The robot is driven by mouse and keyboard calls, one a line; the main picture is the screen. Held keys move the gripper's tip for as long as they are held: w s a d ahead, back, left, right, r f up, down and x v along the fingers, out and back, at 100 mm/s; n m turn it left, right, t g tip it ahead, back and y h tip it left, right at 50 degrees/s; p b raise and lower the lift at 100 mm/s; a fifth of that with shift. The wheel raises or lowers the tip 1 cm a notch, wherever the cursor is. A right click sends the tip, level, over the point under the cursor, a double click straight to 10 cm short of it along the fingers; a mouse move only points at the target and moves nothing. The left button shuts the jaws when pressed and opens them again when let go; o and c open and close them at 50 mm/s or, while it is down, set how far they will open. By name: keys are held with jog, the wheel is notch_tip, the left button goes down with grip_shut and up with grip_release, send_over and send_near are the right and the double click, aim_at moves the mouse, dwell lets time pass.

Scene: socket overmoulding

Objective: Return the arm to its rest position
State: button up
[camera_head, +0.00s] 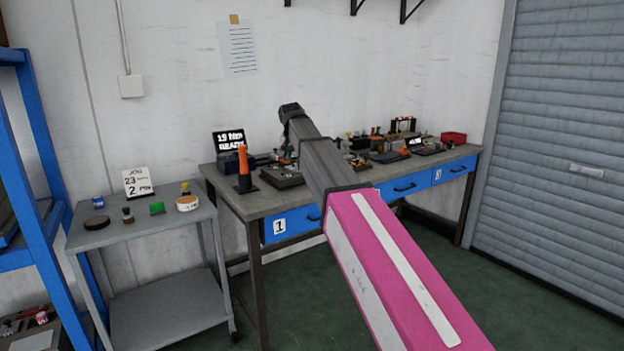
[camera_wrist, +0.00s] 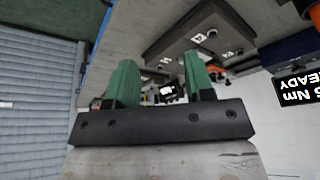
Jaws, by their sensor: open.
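My gripper shows in the wrist view (camera_wrist: 162,85), with two green fingers standing apart and nothing between them. The wrist picture looks upside down, with the workbench and its fixtures beyond the fingers. In the head view my arm, with a pink and white link, reaches from the lower right over the front of the workbench (camera_head: 245,203). The fingers are hidden there behind the arm's dark end.
An orange-handled tool (camera_head: 244,165) stands on the bench's left end, near a lit display (camera_head: 229,140). Several fixtures and a red bin (camera_head: 453,138) lie farther right. A grey cart (camera_head: 150,228) with small items stands left, beside a blue rack (camera_head: 42,170). Floor in front is clear.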

jog(key=s+d+f+g, duration=0.1)
jog(key=s+d+f, duration=0.35)
jog(key=f, duration=0.35)
jog(key=s+d+f+n, duration=0.1)
jog(key=s+d+f, duration=0.2)
jog(key=d+f, duration=0.35)
jog(key=s+d+f+g, duration=0.1)
jog(key=s+d+f, duration=0.2)
jog(key=f, duration=0.7)
jog(key=s+d+f, duration=0.3)
jog(key=s+f, duration=0.3)
jog(key=s, duration=0.1)
jog(key=s+d+f+g, duration=0.1)
jog(key=s+d+f, duration=0.3)
jog(key=s+f, duration=0.2)
jog(key=s+d+f+n+g, duration=0.1)
jog(key=s+d+f, duration=0.2)
jog(key=s+f, duration=0.3)
jog(key=shift+s+d+y, duration=0.4)
jog(key=shift+s, duration=0.45)
